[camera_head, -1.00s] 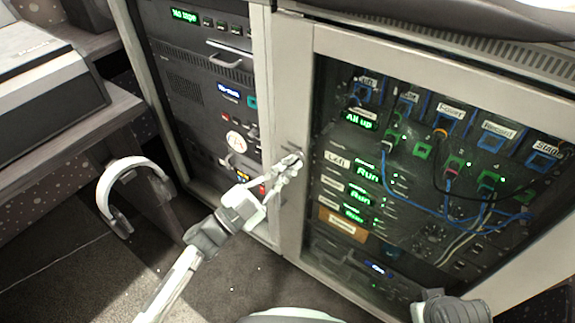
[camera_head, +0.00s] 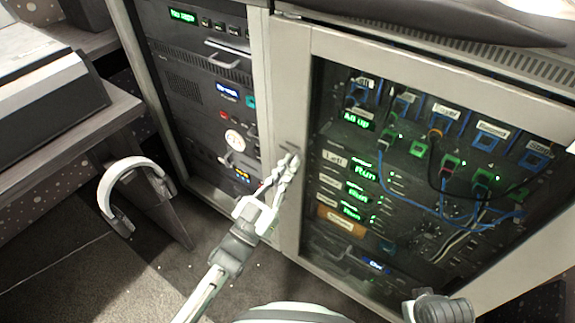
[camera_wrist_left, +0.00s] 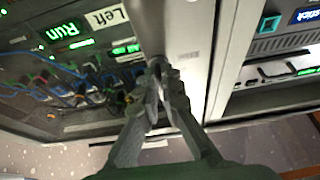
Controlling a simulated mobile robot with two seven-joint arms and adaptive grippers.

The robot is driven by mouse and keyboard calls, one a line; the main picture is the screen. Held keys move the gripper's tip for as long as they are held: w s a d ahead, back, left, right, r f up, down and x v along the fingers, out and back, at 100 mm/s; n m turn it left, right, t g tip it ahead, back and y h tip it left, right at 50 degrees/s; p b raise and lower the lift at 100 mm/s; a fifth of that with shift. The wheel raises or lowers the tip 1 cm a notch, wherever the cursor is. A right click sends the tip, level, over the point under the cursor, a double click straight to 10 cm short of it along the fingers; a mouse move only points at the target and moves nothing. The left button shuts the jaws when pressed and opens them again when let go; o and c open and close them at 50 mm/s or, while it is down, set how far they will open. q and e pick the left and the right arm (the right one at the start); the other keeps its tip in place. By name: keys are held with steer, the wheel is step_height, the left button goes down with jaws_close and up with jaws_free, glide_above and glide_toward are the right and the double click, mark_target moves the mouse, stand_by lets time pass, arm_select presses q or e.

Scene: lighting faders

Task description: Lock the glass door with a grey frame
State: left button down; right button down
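The glass door with a grey frame (camera_head: 290,110) stands upright in front of the right-hand rack, and its frame also shows in the wrist view (camera_wrist_left: 187,35). Its left edge lies against the neighbouring cabinet's frame, with no clear gap. My left gripper (camera_head: 291,163) is at the left upright of the door frame, about halfway up. In the left wrist view its fingertips (camera_wrist_left: 159,66) come together at the frame, apparently around the small lock part there, which they hide. My right gripper is out of view; only a grey part of my right arm shows at the bottom right.
Behind the glass are blue cables (camera_head: 405,200), lit green displays and labels. An open-fronted rack (camera_head: 195,95) stands left of the door. Floor is free in front of the racks.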

arm_select(q)
steer(key=shift+n, duration=0.3)
steer(key=c, duration=1.7)
jaws_free()
step_height(320, 180, up, 10)
steer(key=shift+r, duration=0.1)
steer(key=shift+s, duration=0.1)
